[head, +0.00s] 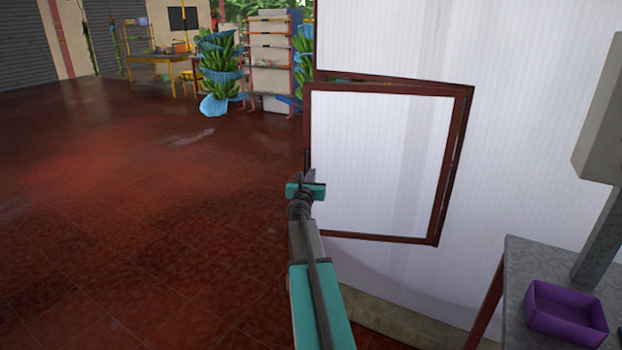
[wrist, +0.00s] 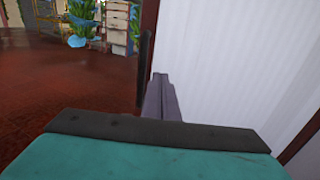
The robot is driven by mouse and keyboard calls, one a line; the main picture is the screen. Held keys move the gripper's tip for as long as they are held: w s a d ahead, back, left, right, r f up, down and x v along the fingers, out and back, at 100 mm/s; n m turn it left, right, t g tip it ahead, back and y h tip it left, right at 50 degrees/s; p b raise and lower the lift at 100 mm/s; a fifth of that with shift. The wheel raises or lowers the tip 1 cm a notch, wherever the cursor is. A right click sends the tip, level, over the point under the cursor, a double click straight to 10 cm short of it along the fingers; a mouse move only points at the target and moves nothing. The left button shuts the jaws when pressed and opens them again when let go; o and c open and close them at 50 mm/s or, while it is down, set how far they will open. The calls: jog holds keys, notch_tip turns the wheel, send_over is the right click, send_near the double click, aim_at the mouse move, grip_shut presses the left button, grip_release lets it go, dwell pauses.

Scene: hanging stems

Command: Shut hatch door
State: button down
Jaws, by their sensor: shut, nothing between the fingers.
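The hatch door (head: 380,160) is a white ribbed panel with a red-brown frame, set in a white wall. It stands ajar, with its left edge out from the wall and a gap along the top. My gripper (head: 309,174) is shut and empty at the door's left edge, near its lower half. In the wrist view the grey fingers (wrist: 160,98) are together in front of the white panel (wrist: 225,65), beside a dark upright bar (wrist: 144,65) that looks like the handle. I cannot tell whether they touch it.
A grey table (head: 515,275) with a purple tray (head: 565,314) stands at the lower right. Banana bunches (head: 220,65), a shelf rack (head: 268,60) and a yellow table (head: 160,60) are at the back. The red tiled floor (head: 130,210) to the left is clear.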

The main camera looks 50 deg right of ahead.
aim_at(315, 164)
jog(key=shift+p+x, duration=0.35)
jog(key=shift+x, duration=2.4)
